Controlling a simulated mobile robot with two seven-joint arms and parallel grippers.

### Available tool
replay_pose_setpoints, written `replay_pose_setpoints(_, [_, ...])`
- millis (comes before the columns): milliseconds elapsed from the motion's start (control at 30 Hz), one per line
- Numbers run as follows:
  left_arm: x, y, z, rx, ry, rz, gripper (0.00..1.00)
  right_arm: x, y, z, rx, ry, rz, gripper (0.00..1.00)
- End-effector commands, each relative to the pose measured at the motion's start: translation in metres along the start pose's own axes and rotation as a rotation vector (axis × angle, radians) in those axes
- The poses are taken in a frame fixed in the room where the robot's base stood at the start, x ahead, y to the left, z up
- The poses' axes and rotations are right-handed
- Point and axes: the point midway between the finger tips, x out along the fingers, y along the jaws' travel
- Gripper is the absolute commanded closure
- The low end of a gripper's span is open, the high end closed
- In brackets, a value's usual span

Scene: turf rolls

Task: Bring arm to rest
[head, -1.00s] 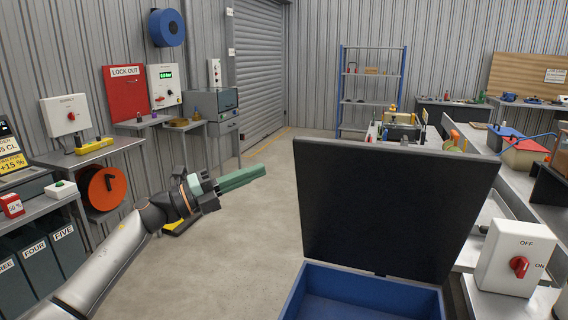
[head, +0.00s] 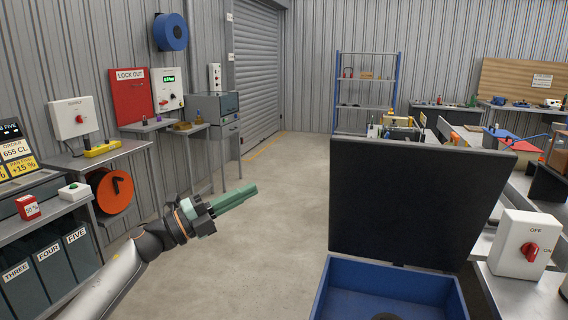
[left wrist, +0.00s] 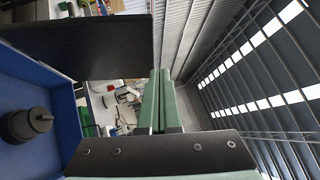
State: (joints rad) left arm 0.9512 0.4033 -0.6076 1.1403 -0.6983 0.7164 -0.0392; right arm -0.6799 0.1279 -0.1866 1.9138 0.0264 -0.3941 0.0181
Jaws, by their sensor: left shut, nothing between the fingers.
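My left arm reaches in from the lower left of the head view. Its gripper (head: 236,199) has green fingers that lie together, shut and empty, over open floor to the left of the blue box. In the left wrist view the two green fingers (left wrist: 160,98) run side by side with nothing between them. My right gripper is in neither view.
A blue box (head: 338,293) with a raised black lid (head: 415,200) stands at the lower right; a dark round object (left wrist: 28,124) is inside it. A white switch box (head: 520,245) is right of it. Shelves and benches line the left wall. The middle floor (head: 285,200) is clear.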

Motion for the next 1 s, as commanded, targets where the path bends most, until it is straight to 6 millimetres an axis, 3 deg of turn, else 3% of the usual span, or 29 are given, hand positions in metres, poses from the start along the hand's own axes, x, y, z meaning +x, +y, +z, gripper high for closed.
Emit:
replay_pose_setpoints(267, [-0.033, 0.082, -0.027, -0.336, -0.202, -0.071, 1.00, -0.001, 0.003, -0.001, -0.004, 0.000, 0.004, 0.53])
replay_pose_setpoints(467, [-0.083, 0.156, -0.057, -0.647, -0.433, -0.094, 1.00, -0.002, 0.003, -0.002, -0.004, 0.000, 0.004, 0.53])
replay_pose_setpoints(767, [-0.190, 0.261, -0.132, -1.102, -0.836, -0.053, 1.00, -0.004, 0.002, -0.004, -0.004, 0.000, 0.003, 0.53])
replay_pose_setpoints(1000, [-0.288, 0.319, -0.226, -1.433, -1.182, 0.036, 1.00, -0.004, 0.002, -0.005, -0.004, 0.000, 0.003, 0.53])
